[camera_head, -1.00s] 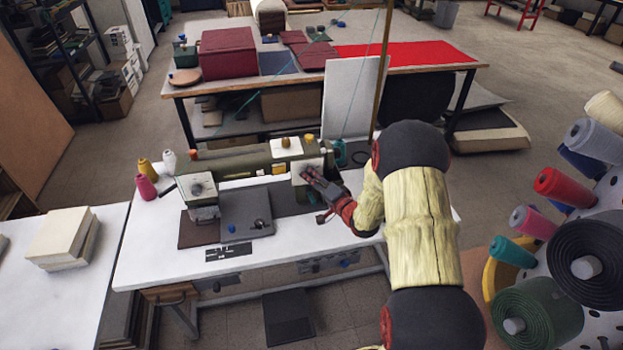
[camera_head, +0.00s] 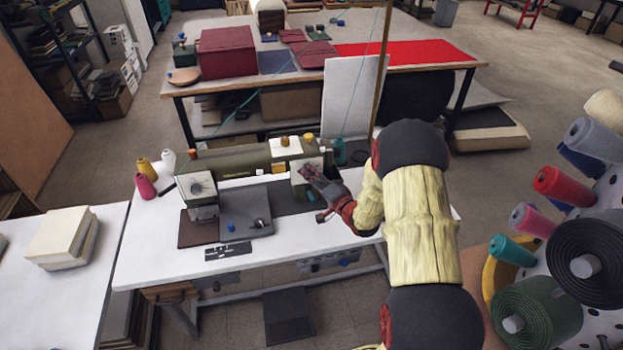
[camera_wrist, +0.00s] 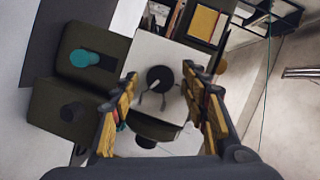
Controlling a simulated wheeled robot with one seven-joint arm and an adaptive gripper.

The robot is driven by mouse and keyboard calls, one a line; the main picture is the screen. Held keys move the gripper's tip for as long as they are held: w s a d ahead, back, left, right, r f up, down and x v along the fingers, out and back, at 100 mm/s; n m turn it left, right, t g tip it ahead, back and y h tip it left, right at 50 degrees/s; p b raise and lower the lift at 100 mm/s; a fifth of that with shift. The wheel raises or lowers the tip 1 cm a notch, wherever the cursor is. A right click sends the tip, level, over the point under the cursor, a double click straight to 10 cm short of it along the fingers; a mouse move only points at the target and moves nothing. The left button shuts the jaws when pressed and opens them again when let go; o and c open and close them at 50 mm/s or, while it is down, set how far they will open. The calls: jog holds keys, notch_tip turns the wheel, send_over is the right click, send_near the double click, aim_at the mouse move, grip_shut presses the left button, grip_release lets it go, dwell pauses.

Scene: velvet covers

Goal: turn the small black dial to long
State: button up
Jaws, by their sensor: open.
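The small black dial (camera_wrist: 160,79) is a round black knob on a pale plate (camera_wrist: 180,58) on the sewing machine, in the wrist view. It sits between and just beyond my fingertips. My gripper (camera_wrist: 160,84) is open, with one finger on each side of the dial and a visible gap to each. In the head view my gripper (camera_head: 310,174) is at the right end of the olive sewing machine (camera_head: 235,160) and hides the dial there.
A teal knob (camera_wrist: 90,60) and a dark knob (camera_wrist: 73,112) stick out of the machine beside the plate. Thread cones (camera_head: 147,187) stand at the table's left end. A pole (camera_head: 381,70) rises behind my arm.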

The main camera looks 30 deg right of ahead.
jog(key=s+d+r, duration=0.1)
jog(key=s, duration=1)
jog(key=shift+s+r, duration=0.35)
jog(key=shift+s, duration=0.05)
